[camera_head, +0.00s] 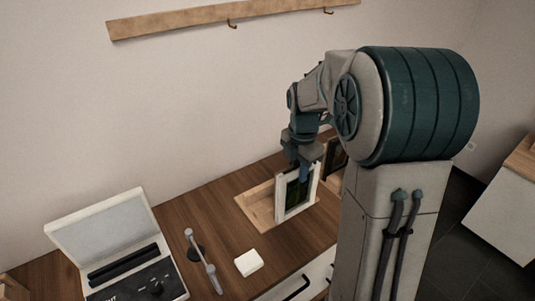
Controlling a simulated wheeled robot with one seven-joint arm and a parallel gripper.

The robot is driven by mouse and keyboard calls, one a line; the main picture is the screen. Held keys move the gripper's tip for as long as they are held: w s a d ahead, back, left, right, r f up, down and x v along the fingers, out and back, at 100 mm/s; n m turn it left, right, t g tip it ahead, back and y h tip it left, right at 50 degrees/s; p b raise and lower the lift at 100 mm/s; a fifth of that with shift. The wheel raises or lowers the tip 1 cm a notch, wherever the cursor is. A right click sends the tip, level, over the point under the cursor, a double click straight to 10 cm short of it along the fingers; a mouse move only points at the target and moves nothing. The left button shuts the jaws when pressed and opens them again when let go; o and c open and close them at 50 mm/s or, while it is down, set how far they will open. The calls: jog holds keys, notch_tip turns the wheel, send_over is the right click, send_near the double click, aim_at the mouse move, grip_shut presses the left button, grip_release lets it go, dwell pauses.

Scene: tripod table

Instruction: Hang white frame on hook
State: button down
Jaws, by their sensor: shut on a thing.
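The white frame (280,199) stands upright in or just above a shallow wooden tray (256,207) on the dresser top, with a dark green picture inside it. My gripper (304,171) is at the frame's top edge and is shut on it. The fingertips are partly hidden by the frame and the arm. Two brass hooks, one at the middle (232,24) and one farther right (328,11), are on a wooden rail (180,20) high on the wall. Both hooks look empty.
A second, dark frame (335,160) stands behind, partly covered by my arm. An open case (110,245) stands at left. A grey handled stand (203,262) and a small white block (249,263) are on the wooden top. The wall below the rail is clear.

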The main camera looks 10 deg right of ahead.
jog(key=w+a+p, duration=0.4)
jog(key=w+a, duration=0.1)
jog(key=w, duration=0.7)
notch_tip(320, 180, down, 7)
jog(key=p, duration=0.1)
jog(key=shift+w+r+p, duration=0.15)
jog(key=shift+r+p, duration=0.05)
jog(key=shift+p, duration=0.2)
jog(key=c, duration=1.2)
grip_release()
jog(key=shift+f, duration=0.2)
